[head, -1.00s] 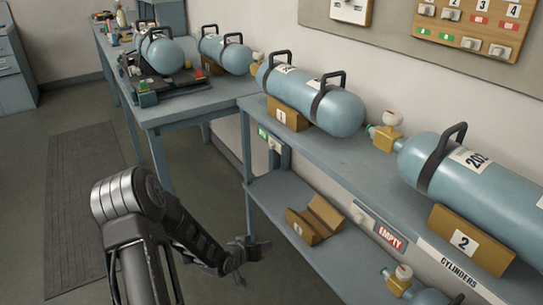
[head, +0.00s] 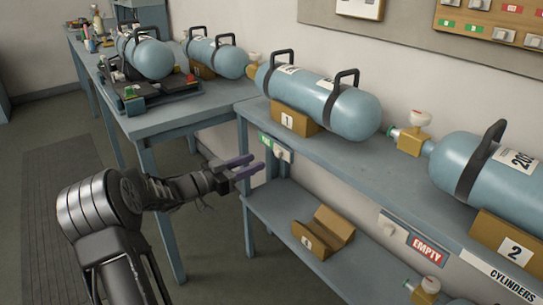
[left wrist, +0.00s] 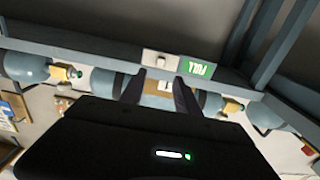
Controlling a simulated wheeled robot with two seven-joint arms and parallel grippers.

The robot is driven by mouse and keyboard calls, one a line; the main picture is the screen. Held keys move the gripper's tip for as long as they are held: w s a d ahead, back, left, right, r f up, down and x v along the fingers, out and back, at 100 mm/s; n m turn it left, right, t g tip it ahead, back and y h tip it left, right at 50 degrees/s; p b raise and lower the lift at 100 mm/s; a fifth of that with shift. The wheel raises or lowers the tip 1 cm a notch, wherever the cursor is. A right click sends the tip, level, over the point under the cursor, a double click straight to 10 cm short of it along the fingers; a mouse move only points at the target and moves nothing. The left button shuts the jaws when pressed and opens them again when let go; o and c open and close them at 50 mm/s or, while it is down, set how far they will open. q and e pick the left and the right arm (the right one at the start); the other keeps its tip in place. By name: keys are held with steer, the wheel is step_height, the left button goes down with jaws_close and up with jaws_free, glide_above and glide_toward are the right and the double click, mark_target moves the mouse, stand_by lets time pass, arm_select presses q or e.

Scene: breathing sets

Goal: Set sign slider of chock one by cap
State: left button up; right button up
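Chock one (head: 297,118), a tan block with a "1" label, sits under a blue cylinder (head: 352,108) on the upper shelf. Below it, on the shelf's front edge, is a sign with a green part (head: 265,139) and a pale slider with a cap (head: 281,153). In the left wrist view, which is upside down, the green part reads "FULL" (left wrist: 198,69) and the slider cap (left wrist: 160,60) lies beyond the fingertips. My left gripper (head: 254,167) is open and empty, just left of and below the sign, apart from it. My right gripper is out of view.
The lower shelf (head: 275,205) holds an empty tan chock (head: 324,232). An "EMPTY" sign (head: 426,249) is on the shelf edge by chock two (head: 505,240). A bench (head: 170,118) with cylinders stands behind at left. The floor at left has free room.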

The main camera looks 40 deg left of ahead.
mark_target(276, 153)
arm_select(q)
steer(key=x, duration=0.7)
steer(key=shift+w+b, duration=0.25)
steer(key=shift+b, duration=0.15)
steer(key=shift+c, duration=0.2)
steer(key=shift+d, duration=0.1)
jaws_close()
stand_by(0.7)
